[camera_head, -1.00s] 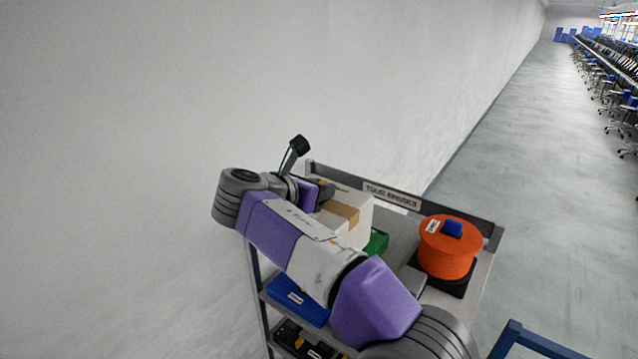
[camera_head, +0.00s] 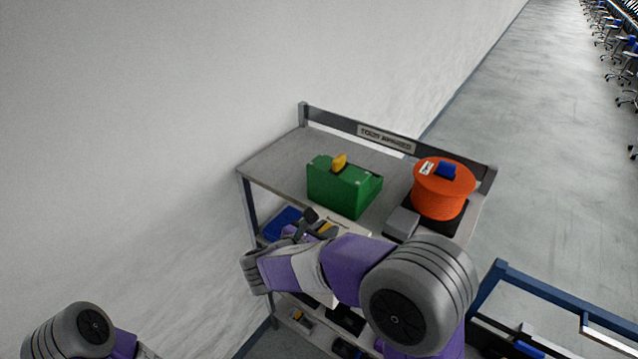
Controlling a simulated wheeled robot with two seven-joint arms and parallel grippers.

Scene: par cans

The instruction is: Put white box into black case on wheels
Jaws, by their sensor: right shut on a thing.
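My right arm reaches across the front of the grey cart, and my right gripper (camera_head: 312,226) is shut on the white box (camera_head: 352,227). Only the top edge of the box, with some tan tape, shows clearly; my forearm hides most of it. The box is in front of the cart, below its top shelf level in the picture. Of my left arm, only a part shows at the bottom left; its gripper is out of view. I cannot make out a black case on wheels for certain.
The grey cart (camera_head: 270,160) stands by the wall. Its top holds a green case (camera_head: 340,190) with a yellow part and an orange reel (camera_head: 442,192) on a black base. A blue box (camera_head: 282,222) lies on a lower shelf. A blue-framed cart (camera_head: 545,285) stands bottom right.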

